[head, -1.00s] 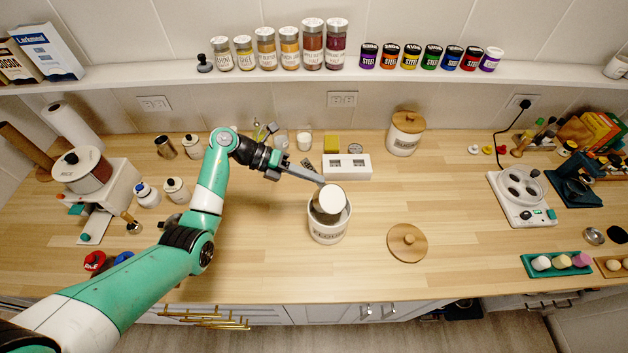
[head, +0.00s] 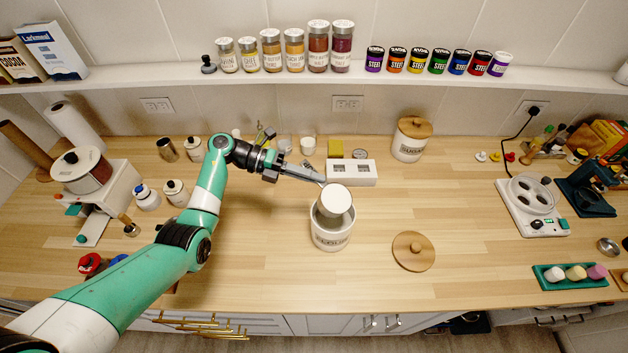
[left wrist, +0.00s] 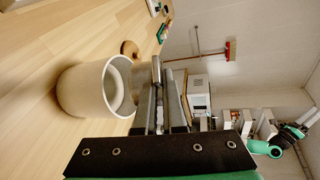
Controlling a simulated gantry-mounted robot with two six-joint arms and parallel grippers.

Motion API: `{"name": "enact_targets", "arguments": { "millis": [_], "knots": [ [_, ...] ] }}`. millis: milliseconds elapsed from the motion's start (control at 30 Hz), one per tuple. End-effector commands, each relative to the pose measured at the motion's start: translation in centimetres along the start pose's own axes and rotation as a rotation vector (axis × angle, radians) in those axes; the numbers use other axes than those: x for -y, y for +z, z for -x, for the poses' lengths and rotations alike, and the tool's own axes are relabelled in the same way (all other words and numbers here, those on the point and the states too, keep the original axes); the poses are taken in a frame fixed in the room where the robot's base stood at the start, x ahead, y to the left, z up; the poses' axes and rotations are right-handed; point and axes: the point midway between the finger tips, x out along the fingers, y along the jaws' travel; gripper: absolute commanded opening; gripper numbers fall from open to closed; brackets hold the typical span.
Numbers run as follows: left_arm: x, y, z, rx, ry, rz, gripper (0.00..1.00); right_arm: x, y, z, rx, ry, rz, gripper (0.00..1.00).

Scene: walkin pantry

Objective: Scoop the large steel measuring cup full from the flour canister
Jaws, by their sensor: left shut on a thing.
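My left gripper (head: 318,180) is shut on the handle of the large steel measuring cup (head: 334,218). The cup is at the mouth of the white flour canister (head: 331,243), its lower part overlapping the opening. A smooth, pale round surface, apparently flour (head: 336,198), fills the cup's top to the rim. I cannot tell whether the cup touches the canister wall. The left wrist view shows the open canister (left wrist: 82,92) beside my fingers, with pale flour inside. My right arm appears at that view's right edge; its gripper (left wrist: 306,126) is too small to read.
The wooden canister lid (head: 414,251) lies on the counter to the right. A white block with two dark windows (head: 350,174) is behind the canister, and a closed lidded canister (head: 410,140) stands at the back. The counter in front of the lid is clear.

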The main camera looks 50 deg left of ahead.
Motion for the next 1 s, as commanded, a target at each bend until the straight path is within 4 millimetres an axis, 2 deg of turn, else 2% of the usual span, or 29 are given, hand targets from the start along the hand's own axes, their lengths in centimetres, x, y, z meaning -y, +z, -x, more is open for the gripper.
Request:
{"name": "enact_targets", "arguments": {
  "millis": [133, 567, 1000],
  "knots": [
    [-0.2, 0.1, 0.1, 0.001, -0.038, 0.025, 0.0, 0.0, 0.6, 0.6, 0.0, 0.0, 0.0, 0.5],
    [-0.1, 0.2, 0.2, 0.0, -0.058, 0.038, 0.0, 0.0, 0.7, 0.8, 0.0, 0.0, 0.0, 0.5],
    [-0.8, 0.1, 0.1, 0.0, -0.158, 0.107, 0.0, 0.0, 2.2, 2.4, 0.0, 0.0, 0.0, 0.5]
  ]
}}
